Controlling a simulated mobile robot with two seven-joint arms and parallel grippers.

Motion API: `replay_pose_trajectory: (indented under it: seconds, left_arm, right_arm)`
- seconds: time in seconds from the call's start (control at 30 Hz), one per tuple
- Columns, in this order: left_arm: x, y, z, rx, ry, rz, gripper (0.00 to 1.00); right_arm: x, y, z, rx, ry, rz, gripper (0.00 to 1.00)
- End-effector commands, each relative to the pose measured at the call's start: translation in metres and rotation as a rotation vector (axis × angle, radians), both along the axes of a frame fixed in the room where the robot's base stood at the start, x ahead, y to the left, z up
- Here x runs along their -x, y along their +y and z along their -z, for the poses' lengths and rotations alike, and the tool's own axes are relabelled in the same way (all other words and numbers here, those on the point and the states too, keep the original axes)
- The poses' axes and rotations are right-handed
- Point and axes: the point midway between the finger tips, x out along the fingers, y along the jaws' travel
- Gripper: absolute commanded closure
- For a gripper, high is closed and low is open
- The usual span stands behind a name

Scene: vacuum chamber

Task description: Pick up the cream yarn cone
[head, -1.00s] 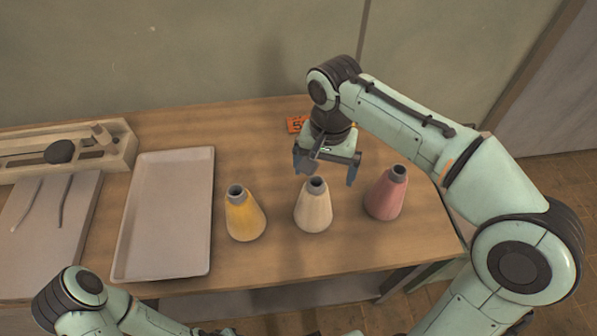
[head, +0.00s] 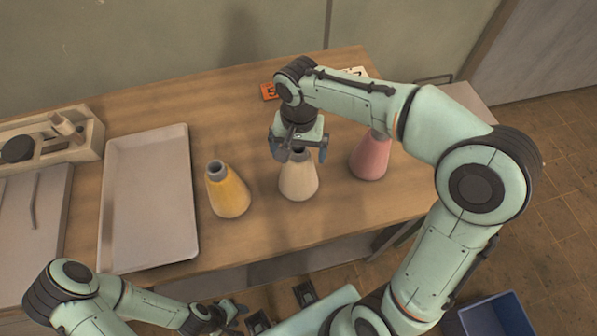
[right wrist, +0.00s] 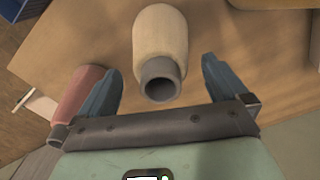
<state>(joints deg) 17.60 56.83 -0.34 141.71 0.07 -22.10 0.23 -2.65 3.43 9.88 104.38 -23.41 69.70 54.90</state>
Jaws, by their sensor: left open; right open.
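The cream yarn cone (head: 298,182) stands upright on the table between a yellow cone and a pink cone. My right gripper (head: 298,156) is open above it, with its fingers at about the height of the grey top. In the right wrist view the cream cone (right wrist: 160,42) has its grey hollow tip between the two open fingers (right wrist: 160,85), with gaps on both sides. The gripper hides part of the cone's top in the head view. My left gripper (head: 228,312) is open, low at the front of the table, away from the cones.
The yellow cone (head: 228,192) stands to the left and the pink cone (head: 370,158) close to the right, partly behind my right arm. A grey tray (head: 150,243) lies further left, beside a wooden organiser (head: 92,128). A blue bin (head: 495,318) is on the floor.

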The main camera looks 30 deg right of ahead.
Motion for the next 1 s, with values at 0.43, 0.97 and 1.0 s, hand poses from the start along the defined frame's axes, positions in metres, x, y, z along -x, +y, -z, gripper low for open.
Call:
replay_pose_trajectory:
  seconds: [0.43, 0.97, 1.0]
  left_arm:
    - [0.002, 0.000, 0.003, -0.001, 0.002, 0.000, 0.57]
    - [0.002, 0.000, 0.003, 0.000, 0.002, 0.000, 0.57]
    - [0.002, 0.000, 0.003, -0.001, 0.002, 0.000, 0.57]
  right_arm:
    - [-0.001, 0.000, 0.031, 0.000, 0.000, 0.001, 0.00]
    - [-0.001, 0.000, 0.030, -0.001, -0.002, 0.001, 0.92]
    - [-0.001, 0.000, 0.029, -0.001, -0.002, 0.001, 0.92]
